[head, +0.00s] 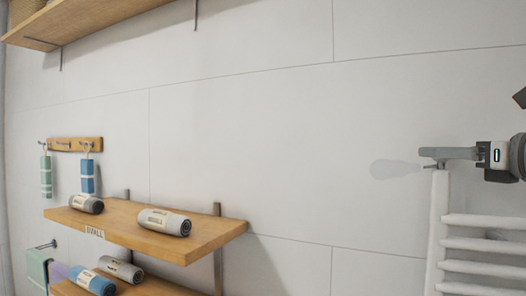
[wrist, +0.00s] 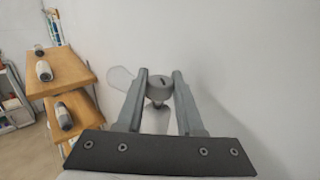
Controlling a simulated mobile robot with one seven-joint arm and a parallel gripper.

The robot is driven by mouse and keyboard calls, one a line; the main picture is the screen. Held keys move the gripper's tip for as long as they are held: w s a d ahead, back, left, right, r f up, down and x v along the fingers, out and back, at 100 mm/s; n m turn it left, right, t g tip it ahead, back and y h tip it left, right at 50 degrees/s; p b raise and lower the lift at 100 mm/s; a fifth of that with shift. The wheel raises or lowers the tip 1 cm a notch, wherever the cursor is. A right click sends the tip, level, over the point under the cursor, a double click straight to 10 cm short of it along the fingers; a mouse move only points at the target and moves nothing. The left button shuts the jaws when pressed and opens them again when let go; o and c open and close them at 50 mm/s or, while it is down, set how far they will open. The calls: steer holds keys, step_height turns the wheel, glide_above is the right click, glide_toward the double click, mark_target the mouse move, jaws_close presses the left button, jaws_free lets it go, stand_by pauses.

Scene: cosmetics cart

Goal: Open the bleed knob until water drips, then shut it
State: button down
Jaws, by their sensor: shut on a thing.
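The bleed knob (wrist: 158,89) is a small grey round piece with a dark slot, at the top end of the white towel radiator (head: 440,215). In the wrist view it sits between the two fingers of my gripper (wrist: 160,76), which is shut on it. In the head view my gripper (head: 428,155) reaches in from the right, level, over the radiator's top, and mostly hides the knob. A pale grey, see-through rounded patch (head: 393,168) shows just left of the knob. It also shows in the wrist view (wrist: 119,79). I cannot make out separate drops.
Wooden shelves (head: 215,236) with rolled towels (head: 164,222) stand to the left. A hook rail (head: 75,144) with hanging towels is at the far left, and a high shelf (head: 85,25) is above. The wall between shelves and radiator is bare.

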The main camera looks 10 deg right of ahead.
steer(key=c, duration=0.5)
jaws_free()
steer(key=shift+c, duration=0.2)
steer(key=s+d, duration=0.2)
steer(key=s, duration=1.5)
steer(key=shift+s, duration=0.15)
